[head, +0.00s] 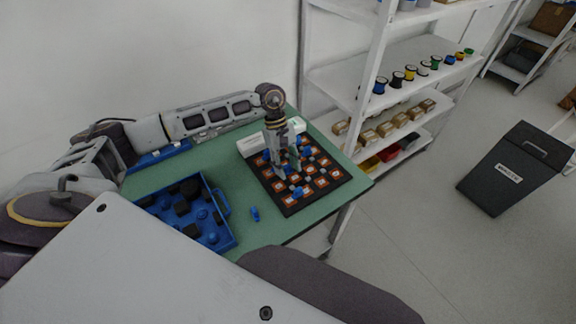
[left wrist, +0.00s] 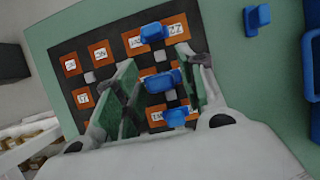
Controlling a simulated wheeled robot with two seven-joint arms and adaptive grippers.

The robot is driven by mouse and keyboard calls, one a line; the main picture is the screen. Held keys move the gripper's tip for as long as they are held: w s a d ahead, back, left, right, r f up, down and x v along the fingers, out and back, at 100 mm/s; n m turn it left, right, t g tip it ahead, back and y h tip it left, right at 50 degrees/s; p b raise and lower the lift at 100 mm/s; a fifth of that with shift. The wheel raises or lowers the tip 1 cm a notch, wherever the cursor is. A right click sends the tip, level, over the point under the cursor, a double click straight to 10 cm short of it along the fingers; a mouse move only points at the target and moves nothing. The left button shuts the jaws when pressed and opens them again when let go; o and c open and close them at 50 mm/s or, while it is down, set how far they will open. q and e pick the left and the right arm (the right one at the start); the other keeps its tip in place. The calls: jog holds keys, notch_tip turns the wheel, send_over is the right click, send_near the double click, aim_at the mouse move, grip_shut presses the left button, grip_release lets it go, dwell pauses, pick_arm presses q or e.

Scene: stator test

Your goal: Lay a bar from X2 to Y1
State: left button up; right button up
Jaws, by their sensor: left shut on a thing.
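The black board (head: 291,209) with orange labelled squares lies on the green table; it also shows in the left wrist view (left wrist: 76,49). Its labels are too small or too covered for me to pick out X2 and Y1 surely. My left gripper (head: 285,166) is over the board, pointing down. In the left wrist view its green-padded fingers (left wrist: 160,92) stand either side of a blue piece (left wrist: 163,80), and it is shut on it. Other blue pieces sit on the board, one above (left wrist: 154,33) and one below (left wrist: 174,118) in that view. My right gripper is out of view.
A blue tray (head: 233,238) with blue and dark parts stands left of the board. A loose blue piece (head: 255,214) lies on the table between them. A white device (head: 252,147) stands behind the board. Shelves (head: 350,85) rise beyond the table, a dark bin (head: 513,169) at right.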

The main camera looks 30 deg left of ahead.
aim_at(287, 174)
pick_arm(q)
jog(key=shift+f, duration=0.15)
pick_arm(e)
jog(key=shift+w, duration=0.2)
pick_arm(q)
jog(key=shift+f+b, duration=0.3)
jog(key=shift+f, duration=1.2)
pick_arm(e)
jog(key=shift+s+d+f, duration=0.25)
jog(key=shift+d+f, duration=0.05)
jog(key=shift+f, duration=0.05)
pick_arm(q)
jog(key=shift+b, duration=0.45)
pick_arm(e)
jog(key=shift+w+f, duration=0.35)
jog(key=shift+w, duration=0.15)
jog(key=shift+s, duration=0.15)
pick_arm(q)
jog(key=shift+f, duration=0.2)
jog(key=shift+f+b, duration=0.15)
jog(key=shift+b, duration=0.2)
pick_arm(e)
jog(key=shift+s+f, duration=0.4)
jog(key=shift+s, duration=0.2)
pick_arm(q)
jog(key=shift+f, duration=0.15)
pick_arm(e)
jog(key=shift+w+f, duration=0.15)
